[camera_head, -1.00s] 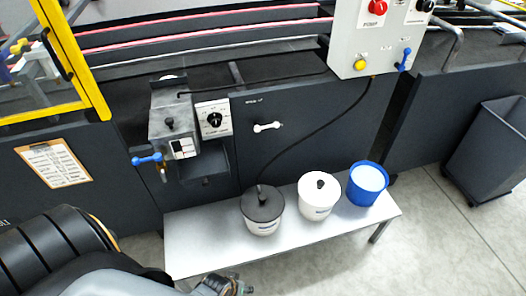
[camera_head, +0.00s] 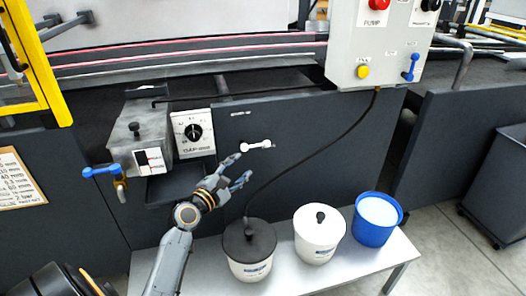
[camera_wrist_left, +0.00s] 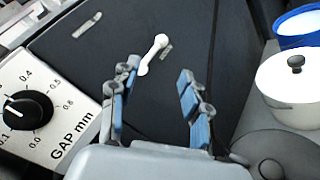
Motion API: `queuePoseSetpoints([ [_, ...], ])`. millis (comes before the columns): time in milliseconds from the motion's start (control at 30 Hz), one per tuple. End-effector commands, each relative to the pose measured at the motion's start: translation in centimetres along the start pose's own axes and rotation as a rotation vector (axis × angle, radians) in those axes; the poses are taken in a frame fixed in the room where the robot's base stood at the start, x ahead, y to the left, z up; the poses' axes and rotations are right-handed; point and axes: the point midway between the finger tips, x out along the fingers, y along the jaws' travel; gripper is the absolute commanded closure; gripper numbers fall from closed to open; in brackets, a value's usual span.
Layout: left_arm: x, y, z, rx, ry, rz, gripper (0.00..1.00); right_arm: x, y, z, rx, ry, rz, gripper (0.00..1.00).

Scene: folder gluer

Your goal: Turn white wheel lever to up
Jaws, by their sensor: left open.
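The white wheel lever (camera_head: 256,146) is a short white handle on the dark machine panel. It lies nearly level in the head view. My left gripper (camera_head: 239,170) is open and empty, just below and left of the lever, with its fingers pointing toward it. In the left wrist view the lever (camera_wrist_left: 153,54) shows ahead of and between the open blue-padded fingers (camera_wrist_left: 158,98), apart from them. My right gripper is in neither current view.
A gap dial (camera_head: 194,132) and a grey box with a blue valve handle (camera_head: 101,171) are left of the lever. A black-lidded pot (camera_head: 249,250), a white pot (camera_head: 319,232) and a blue bucket (camera_head: 377,218) stand on the bench below. A black cable (camera_head: 335,143) hangs to the right.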

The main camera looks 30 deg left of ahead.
Motion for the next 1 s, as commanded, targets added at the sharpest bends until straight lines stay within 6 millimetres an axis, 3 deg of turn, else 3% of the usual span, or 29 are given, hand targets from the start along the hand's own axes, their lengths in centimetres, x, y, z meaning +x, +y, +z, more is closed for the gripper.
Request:
queuePoseSetpoints([
  [500,10.1,-0.3,0.0,0.005,-0.001,-0.004,0.53,-4.4,0.2,0.0,0.002,0.025,0.004,0.60],
  [600,11.5,-0.3,0.0,0.006,-0.001,-0.005,0.53,-4.2,0.2,0.1,0.003,0.024,0.005,0.60],
  [800,12.9,-0.3,0.0,0.007,0.001,-0.005,0.53,-4.0,0.1,0.2,0.003,0.024,0.004,0.60],
  [1000,13.1,-0.3,0.0,0.008,0.001,-0.006,0.53,-4.0,0.1,0.2,0.003,0.024,0.005,0.60],
])
